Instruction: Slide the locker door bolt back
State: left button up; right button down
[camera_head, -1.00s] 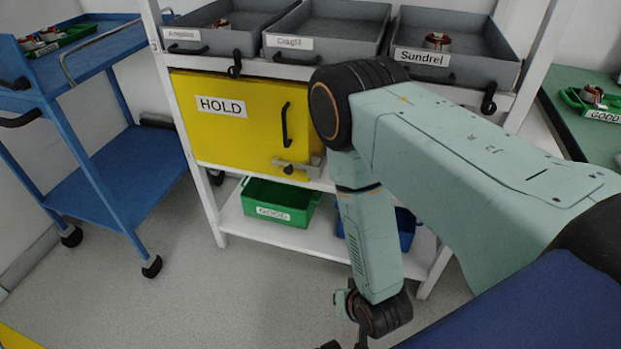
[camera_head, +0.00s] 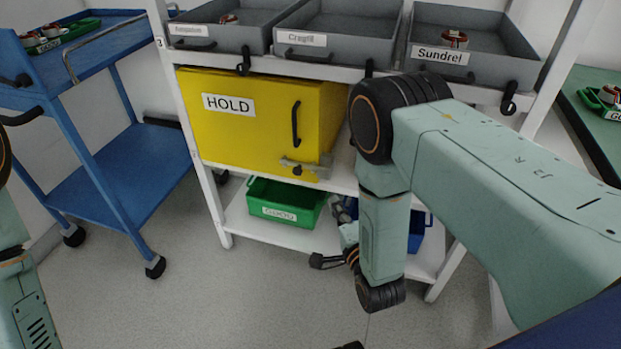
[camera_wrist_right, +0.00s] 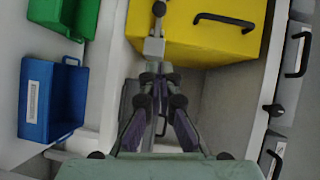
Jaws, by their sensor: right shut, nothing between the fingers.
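The yellow locker (camera_head: 250,125) marked HOLD sits on the white rack with its door shut. Its grey bolt (camera_head: 305,168) with a dark knob (camera_head: 297,171) is at the door's lower right edge. My right gripper (camera_head: 339,207) is below and right of the bolt, partly hidden by my forearm. In the right wrist view, my right gripper (camera_wrist_right: 158,76) is shut and empty, its tips pointing at the bolt (camera_wrist_right: 154,46), close to its end; contact cannot be told. The knob (camera_wrist_right: 159,9) shows at the top. My left gripper is not seen; only part of my left arm shows.
A green bin (camera_head: 285,215) and a blue bin (camera_head: 417,235) stand on the shelf below the locker. Grey trays (camera_head: 330,45) sit above, with black hooks (camera_head: 244,62) on the shelf edge. The door handle (camera_head: 296,123) sticks out. A blue cart (camera_head: 115,190) stands left.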

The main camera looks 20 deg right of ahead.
jog(key=b, duration=0.4)
send_near(298, 171)
jog(key=w+d, duration=0.4)
jog(key=d, duration=0.1)
jog(key=shift+w+a+f+b, duration=0.25)
jog(key=shift+w+a, duration=0.15)
jog(key=shift+a, duration=0.15)
jog(key=shift+w+a+f+b, duration=0.2)
jog(key=shift+w+a, duration=0.2)
jog(key=shift+a, duration=0.15)
jog(key=shift+w+a+f+b, duration=0.1)
jog(key=shift+w+a+b, duration=0.2)
jog(key=shift+a, duration=0.25)
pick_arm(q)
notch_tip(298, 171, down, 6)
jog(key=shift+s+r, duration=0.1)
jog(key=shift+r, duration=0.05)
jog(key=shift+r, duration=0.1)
